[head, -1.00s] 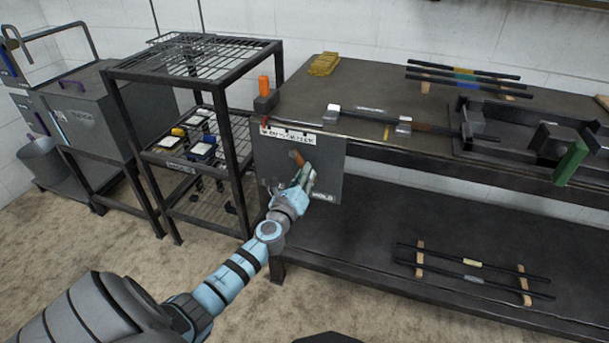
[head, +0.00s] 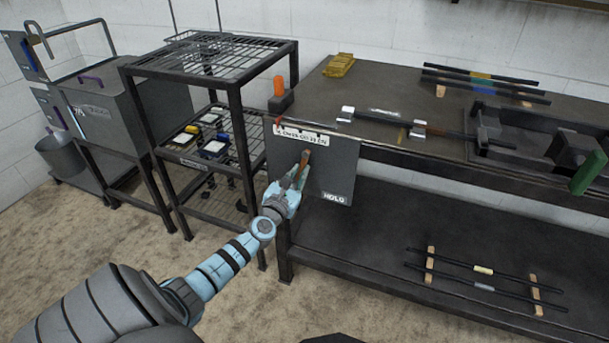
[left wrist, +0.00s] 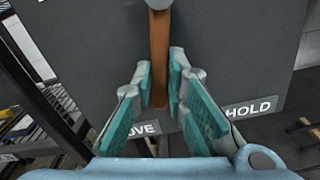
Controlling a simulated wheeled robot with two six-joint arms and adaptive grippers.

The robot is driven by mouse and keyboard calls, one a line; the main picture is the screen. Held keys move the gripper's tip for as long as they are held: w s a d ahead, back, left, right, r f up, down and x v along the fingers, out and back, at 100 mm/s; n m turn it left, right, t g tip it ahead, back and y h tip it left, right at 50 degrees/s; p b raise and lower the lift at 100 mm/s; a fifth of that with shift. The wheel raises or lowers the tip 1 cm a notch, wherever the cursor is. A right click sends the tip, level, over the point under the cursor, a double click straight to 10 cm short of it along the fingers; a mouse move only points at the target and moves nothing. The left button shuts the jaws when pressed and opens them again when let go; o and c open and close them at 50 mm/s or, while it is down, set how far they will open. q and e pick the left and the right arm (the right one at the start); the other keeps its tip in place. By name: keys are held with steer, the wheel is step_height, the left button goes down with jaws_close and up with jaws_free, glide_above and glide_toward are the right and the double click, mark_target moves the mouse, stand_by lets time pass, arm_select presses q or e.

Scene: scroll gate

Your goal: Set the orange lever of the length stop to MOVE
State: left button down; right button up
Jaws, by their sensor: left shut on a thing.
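The orange-brown lever (head: 305,159) hangs from its pivot on the dark plate (head: 338,172) at the bench's left front. It points down and slightly left in the head view. My left gripper (head: 297,183) is shut on its lower part. In the left wrist view the lever (left wrist: 160,60) runs between the two fingers of the gripper (left wrist: 160,80). The lever's tip is nearer the partly hidden MOVE label (left wrist: 146,129) than the HOLD label (left wrist: 250,108). The HOLD label also shows in the head view (head: 335,198). My right gripper is not in view.
A wire-shelf rack (head: 238,130) stands close to the left of the plate. The bench top (head: 390,92) carries an orange-topped stop (head: 279,90), a rod and dark fixtures. Rods (head: 480,269) lie on wooden strips on the lower shelf. The floor in front is clear.

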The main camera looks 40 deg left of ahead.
arm_select(q)
steer(key=shift+s+a+r+m+p, duration=0.25)
steer(key=shift+a+m, duration=0.25)
steer(key=shift+m, duration=0.55)
steer(key=shift+s+a+r+m+p, duration=0.2)
steer(key=shift+a+m, duration=0.3)
steer(key=shift+m, duration=0.55)
steer(key=c, duration=1.6)
jaws_free()
steer(key=v, duration=1.2)
steer(key=shift+w, duration=0.1)
